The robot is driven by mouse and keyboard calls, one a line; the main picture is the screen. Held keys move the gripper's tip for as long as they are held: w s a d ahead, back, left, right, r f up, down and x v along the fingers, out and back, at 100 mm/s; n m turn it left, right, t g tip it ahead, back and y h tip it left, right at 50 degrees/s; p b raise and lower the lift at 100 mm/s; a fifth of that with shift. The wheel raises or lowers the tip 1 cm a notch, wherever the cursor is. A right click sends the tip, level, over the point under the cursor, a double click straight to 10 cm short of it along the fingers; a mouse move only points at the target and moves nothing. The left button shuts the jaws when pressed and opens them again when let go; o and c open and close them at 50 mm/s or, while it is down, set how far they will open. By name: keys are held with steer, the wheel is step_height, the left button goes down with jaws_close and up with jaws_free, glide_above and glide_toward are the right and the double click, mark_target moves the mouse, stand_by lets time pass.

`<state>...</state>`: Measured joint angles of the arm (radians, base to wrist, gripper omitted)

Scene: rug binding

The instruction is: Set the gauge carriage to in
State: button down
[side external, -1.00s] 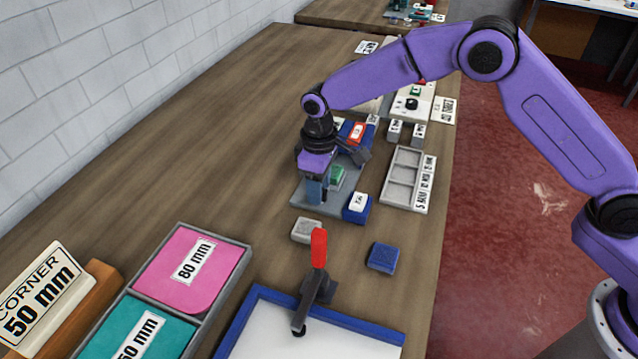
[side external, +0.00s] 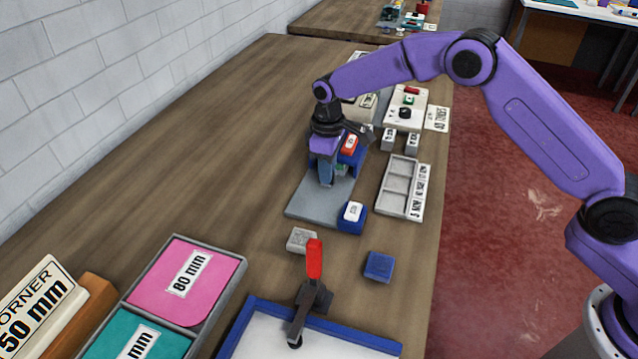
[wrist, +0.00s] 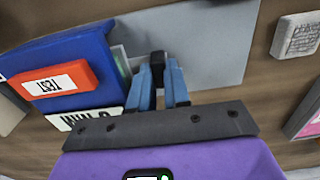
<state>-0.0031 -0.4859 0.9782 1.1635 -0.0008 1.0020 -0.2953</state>
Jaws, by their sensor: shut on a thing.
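My gripper (side external: 326,184) is low over the far part of the grey base plate (side external: 318,208). In the wrist view its blue fingers (wrist: 162,85) are shut on a small black post (wrist: 157,59), which seems to belong to the gauge carriage. A bit of the carriage's green part (side external: 341,169) shows just right of the gripper; the rest is hidden. The carriage is close to the blue housing (side external: 359,155) with a red TEST button (side external: 349,144). I cannot tell whether they touch. A blue block with a white label (side external: 352,216) stands at the plate's near end.
A grey compartment tray (side external: 399,186) lies right of the plate. A grey block (side external: 302,240), a blue block (side external: 379,266) and a red-handled clamp (side external: 314,262) are nearer. The table left of the plate is clear.

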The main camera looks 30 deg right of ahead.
steer(key=shift+w+d, duration=0.4)
steer(key=shift+w, duration=0.05)
steer(key=c, duration=1.1)
jaws_free()
steer(key=shift+d, duration=0.15)
steer(key=s+a, duration=0.7)
steer(key=shift+a, duration=0.1)
step_height(320, 180, up, 17)
steer(key=shift+n, duration=0.9)
steer(key=shift+s+d+r, duration=0.2)
steer(key=shift+s+d, duration=1.25)
steer(key=shift+s, duration=1.4)
steer(key=shift+s+d+r, duration=0.25)
steer(key=shift+s+d, duration=1.15)
steer(key=shift+s, duration=1.45)
steer(key=shift+s+d+r, duration=0.2)
steer(key=shift+s+d, duration=1.25)
steer(key=shift+s, duration=1.4)
